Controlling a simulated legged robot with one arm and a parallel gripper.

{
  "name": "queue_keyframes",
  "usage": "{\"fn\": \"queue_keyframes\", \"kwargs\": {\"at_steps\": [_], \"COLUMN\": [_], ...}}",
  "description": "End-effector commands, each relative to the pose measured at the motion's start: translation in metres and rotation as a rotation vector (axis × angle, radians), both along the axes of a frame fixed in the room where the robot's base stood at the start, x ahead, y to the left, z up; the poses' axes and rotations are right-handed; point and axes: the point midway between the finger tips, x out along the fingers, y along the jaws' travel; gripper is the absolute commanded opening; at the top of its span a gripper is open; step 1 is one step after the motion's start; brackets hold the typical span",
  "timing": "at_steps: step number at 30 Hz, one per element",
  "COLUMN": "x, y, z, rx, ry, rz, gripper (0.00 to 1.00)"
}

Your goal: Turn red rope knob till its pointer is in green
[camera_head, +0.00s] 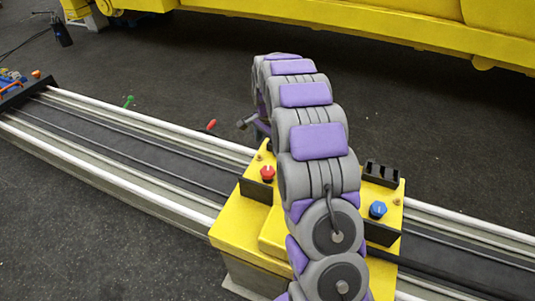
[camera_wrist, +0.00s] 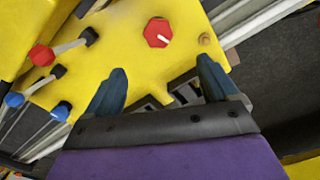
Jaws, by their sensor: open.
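A red knob (camera_head: 267,172) sits on the left part of the yellow carriage (camera_head: 228,229) in the head view. In the wrist view a red knob (camera_wrist: 157,32) with a white pointer line is on a yellow surface (camera_wrist: 125,35). The pointer slants toward the lower right of that picture. No green zone shows around it. My gripper (camera_wrist: 162,84) is open and empty, its two dark fingers spread below the knob in the picture and apart from it. In the head view my gripper (camera_head: 247,123) is small and partly hidden behind my arm.
A blue knob (camera_head: 377,209) stands on the carriage's right part. The carriage sits on long rails (camera_head: 130,122). In the wrist view, a red-ended lever (camera_wrist: 41,55) and blue-ended levers (camera_wrist: 62,110) are at left, and a small bolt (camera_wrist: 205,39) is right of the knob.

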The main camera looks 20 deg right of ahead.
Motion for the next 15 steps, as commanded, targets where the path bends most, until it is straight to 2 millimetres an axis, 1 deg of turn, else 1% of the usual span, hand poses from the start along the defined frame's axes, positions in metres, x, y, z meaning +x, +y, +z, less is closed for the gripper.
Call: {"fn": "queue_keyframes", "kwargs": {"at_steps": [1, 6, 10, 15], "x": [0.001, 0.0, 0.0, 0.0], "y": [0.0, 0.0, 0.0, 0.0], "z": [0.01, 0.027, 0.033, 0.034], "rx": [-0.001, 0.001, 0.0, 0.001], "ry": [-0.003, 0.003, 0.002, 0.003], "rz": [0.0, 0.0, 0.0, 0.0], "gripper": [0.87, 0.87, 0.87, 0.87]}}
